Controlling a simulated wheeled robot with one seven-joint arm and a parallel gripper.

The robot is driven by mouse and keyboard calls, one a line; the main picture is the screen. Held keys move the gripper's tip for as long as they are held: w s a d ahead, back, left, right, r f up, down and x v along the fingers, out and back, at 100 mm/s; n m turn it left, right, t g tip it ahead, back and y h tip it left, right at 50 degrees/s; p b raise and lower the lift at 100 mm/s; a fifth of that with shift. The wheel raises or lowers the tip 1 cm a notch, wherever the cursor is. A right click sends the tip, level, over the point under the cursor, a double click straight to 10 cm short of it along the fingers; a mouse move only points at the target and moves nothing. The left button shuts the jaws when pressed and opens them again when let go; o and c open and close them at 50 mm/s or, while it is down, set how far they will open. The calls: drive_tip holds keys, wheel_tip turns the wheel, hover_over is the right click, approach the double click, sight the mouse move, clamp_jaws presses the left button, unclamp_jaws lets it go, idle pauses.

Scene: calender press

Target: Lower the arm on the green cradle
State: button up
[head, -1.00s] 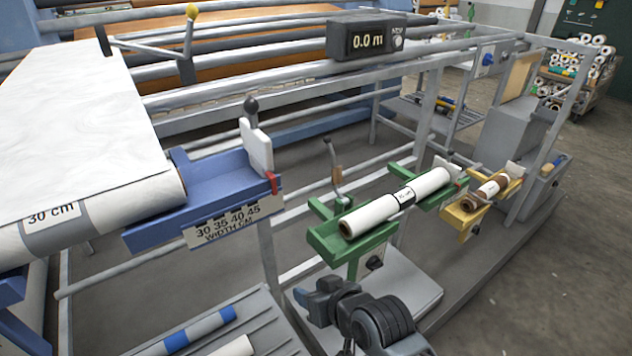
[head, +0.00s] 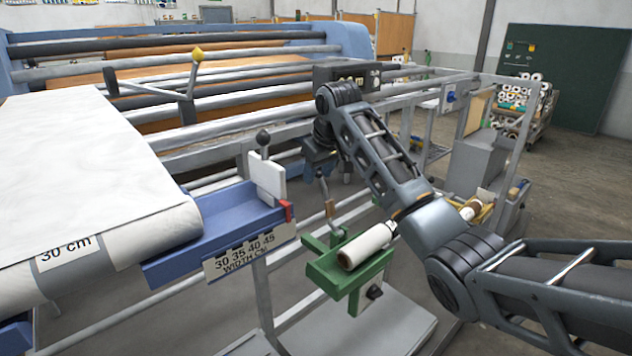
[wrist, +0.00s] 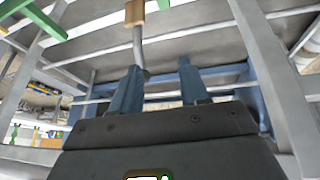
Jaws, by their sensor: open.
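The green cradle (head: 335,277) stands right of the blue bracket, with a white roll (head: 368,246) lying on it. Its arm, a thin metal rod with a brown grip (head: 329,207), stands raised at the cradle's back left. My gripper (head: 318,172) points down close to the rod's upper end. In the wrist view my gripper (wrist: 157,70) is open, its two blue-grey fingers apart with nothing held. The rod (wrist: 138,45) comes from above and ends near the left finger; I cannot tell whether they touch. Green cradle parts (wrist: 38,18) show at upper left.
The blue bracket (head: 222,228) with a width scale and white plate (head: 267,178) is left of the cradle. Grey frame rails (head: 228,133) run behind. A counter box (head: 345,75) sits above, partly behind my arm. A yellow cradle (head: 482,212) is at right.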

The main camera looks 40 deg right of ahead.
sight(322, 179)
drive_tip(key=shift+g, duration=0.4)
drive_tip(key=shift+w+d+f, duration=0.65)
drive_tip(key=shift+d+f, duration=0.25)
drive_tip(key=shift+f, duration=0.1)
drive_tip(key=shift+w+d+f, duration=0.65)
drive_tip(key=shift+d+f, duration=0.25)
drive_tip(key=shift+f, duration=0.05)
clamp_jaws()
